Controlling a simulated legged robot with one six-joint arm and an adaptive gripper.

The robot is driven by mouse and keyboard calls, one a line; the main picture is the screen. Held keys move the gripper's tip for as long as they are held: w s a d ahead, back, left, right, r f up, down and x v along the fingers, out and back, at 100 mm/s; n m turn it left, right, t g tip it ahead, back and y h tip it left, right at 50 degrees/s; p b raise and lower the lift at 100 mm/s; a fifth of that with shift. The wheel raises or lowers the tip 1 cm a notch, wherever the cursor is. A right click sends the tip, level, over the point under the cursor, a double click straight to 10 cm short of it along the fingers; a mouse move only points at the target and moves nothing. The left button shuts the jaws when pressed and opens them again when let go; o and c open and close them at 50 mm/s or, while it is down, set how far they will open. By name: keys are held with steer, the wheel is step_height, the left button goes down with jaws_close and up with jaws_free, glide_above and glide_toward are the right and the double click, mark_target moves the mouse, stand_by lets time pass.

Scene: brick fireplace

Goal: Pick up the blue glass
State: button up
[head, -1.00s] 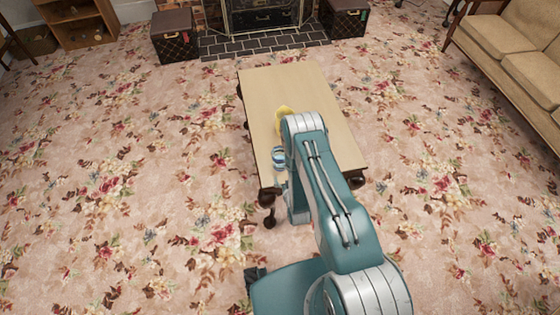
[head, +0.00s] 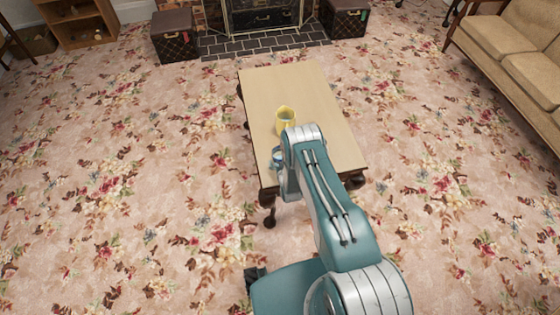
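The blue glass (head: 277,157) is near the left edge of the wooden table, towards the near end. It is small in the head view, and my arm covers part of it. A yellow cup (head: 285,114) stands behind it on the table and shows above my arm. My arm reaches from the bottom right over the near part of the table. My gripper is hidden behind my arm, so its fingers and any contact with the glass do not show.
The low wooden table (head: 285,85) has a bare far half. Two dark trunks (head: 174,35) (head: 346,17) flank the fireplace (head: 262,16). A beige sofa (head: 515,45) stands at the right. The flowered carpet around the table is clear.

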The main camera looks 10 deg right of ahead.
steer(key=c, duration=1.1)
steer(key=shift+r, duration=0.15)
steer(key=shift+r, duration=1.1)
steer(key=s+d+r, duration=0.2)
steer(key=d+r, duration=0.1)
steer(key=d, duration=0.1)
steer(key=s+d+r, duration=0.2)
steer(key=d+r, duration=0.2)
steer(key=s+d+r, duration=0.2)
steer(key=d+r, duration=0.1)
steer(key=d, duration=0.1)
steer(key=shift+s+r, duration=0.25)
steer(key=shift+s, duration=0.1)
